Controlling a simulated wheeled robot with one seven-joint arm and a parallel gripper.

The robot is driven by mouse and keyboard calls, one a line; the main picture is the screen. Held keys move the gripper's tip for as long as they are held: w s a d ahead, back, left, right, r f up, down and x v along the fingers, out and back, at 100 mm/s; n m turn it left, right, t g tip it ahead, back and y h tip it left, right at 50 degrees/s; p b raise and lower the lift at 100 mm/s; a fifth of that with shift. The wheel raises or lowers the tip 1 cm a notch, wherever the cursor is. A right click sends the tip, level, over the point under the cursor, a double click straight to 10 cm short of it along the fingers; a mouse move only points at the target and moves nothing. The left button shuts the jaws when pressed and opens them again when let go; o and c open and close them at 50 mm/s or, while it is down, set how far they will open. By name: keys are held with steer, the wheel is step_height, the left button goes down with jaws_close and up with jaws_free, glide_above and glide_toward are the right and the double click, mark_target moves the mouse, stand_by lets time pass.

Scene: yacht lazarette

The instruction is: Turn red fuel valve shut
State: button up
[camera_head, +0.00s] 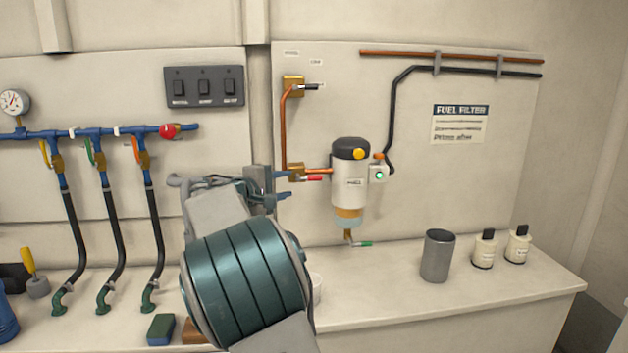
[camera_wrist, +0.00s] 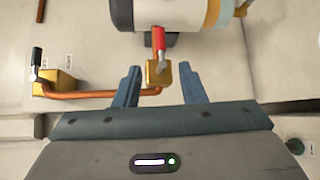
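The red fuel valve handle (camera_head: 313,178) points right, toward the filter, in the head view. Its brass body (camera_head: 295,171) sits at the lower end of a copper pipe on the wall panel. In the wrist view the red handle (camera_wrist: 158,40) points up from the brass body (camera_wrist: 153,74). My gripper (camera_head: 290,186) is just left of and in front of the valve. In the wrist view my gripper (camera_wrist: 160,78) is open. Its two blue fingers stand on either side of the brass body, apart from it, with the red handle beyond the tips.
A white fuel filter (camera_head: 348,203) hangs right of the valve, with a green-handled drain (camera_head: 361,244) below. A black-handled valve (camera_head: 293,87) sits above. A grey cup (camera_head: 437,256) and two bottles (camera_head: 484,250) stand on the counter. Blue manifold piping (camera_head: 90,134) runs at left.

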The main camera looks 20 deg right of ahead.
mark_target(312, 179)
steer(key=p+x, duration=0.3)
steer(key=x, duration=1)
steer(key=shift+d, duration=0.1)
jaws_close()
